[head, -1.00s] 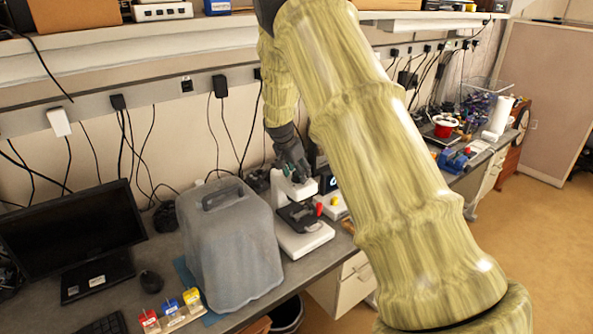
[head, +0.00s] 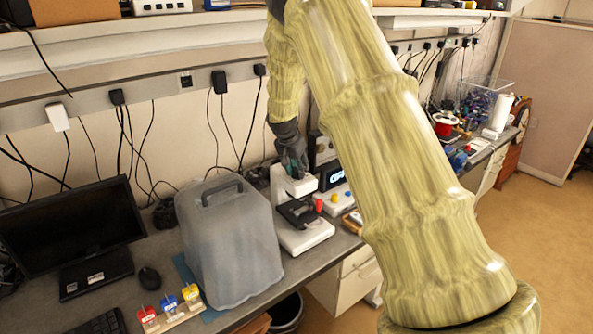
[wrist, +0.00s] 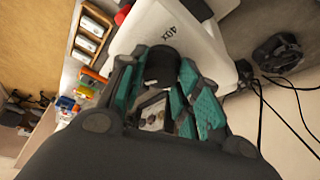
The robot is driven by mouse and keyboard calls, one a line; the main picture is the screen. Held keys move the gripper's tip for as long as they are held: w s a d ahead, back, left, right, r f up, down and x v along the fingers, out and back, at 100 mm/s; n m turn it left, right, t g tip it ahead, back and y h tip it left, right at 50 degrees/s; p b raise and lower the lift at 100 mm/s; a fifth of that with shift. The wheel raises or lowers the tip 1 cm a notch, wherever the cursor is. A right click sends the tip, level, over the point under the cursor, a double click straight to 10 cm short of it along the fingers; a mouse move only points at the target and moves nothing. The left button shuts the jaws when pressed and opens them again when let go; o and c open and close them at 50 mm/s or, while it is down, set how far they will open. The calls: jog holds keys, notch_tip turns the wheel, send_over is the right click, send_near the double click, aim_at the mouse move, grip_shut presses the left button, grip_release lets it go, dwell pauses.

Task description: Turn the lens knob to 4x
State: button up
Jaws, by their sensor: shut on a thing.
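The white microscope (head: 299,238) stands upright on the bench, with a black stage and a red knob on its side. My gripper (head: 292,168) is at its top, pointing down. In the wrist view, the white microscope body (wrist: 188,45) carries a marking that seems to read 40X. The black lens knob (wrist: 161,66) sits between the teal finger pads of my gripper (wrist: 165,90), which is shut on it. The pads hide part of the knob, and I cannot read its setting.
A grey translucent case (head: 230,245) stands close left of the microscope. A device with a lit display (head: 333,178) stands close right. A monitor (head: 70,235) and a rack with coloured tags (head: 170,308) are further left. The shelf (head: 130,40) hangs above.

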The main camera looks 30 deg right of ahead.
jog(key=n+y+b, duration=0.1)
jog(key=n, duration=0.2)
jog(key=n+t+b, duration=0.1)
jog(key=n, duration=0.2)
jog(key=shift+s+d+f+t+y, duration=0.1)
jog(key=shift+d+t+y, duration=0.05)
jog(key=shift+t+y, duration=0.2)
jog(key=n, duration=0.2)
jog(key=n+y, duration=0.1)
jog(key=n, duration=0.1)
jog(key=shift+t+y, duration=0.25)
jog(key=shift+t, duration=0.1)
jog(key=n+y, duration=0.1)
jog(key=n, duration=0.2)
jog(key=shift+d+n, duration=0.15)
jog(key=shift+n, duration=0.15)
jog(key=n+y, duration=0.1)
jog(key=n, duration=0.2)
jog(key=n+g+y+b, duration=0.1)
jog(key=n, duration=0.2)
jog(key=shift+d+y, duration=0.15)
jog(key=shift+y, duration=0.15)
jog(key=shift+n+g+b, duration=0.3)
jog(key=shift+n+b, duration=0.05)
jog(key=shift+n, duration=0.85)
jog(key=shift+y, duration=0.3)
jog(key=o, duration=1)
jog(key=shift+d, duration=0.1)
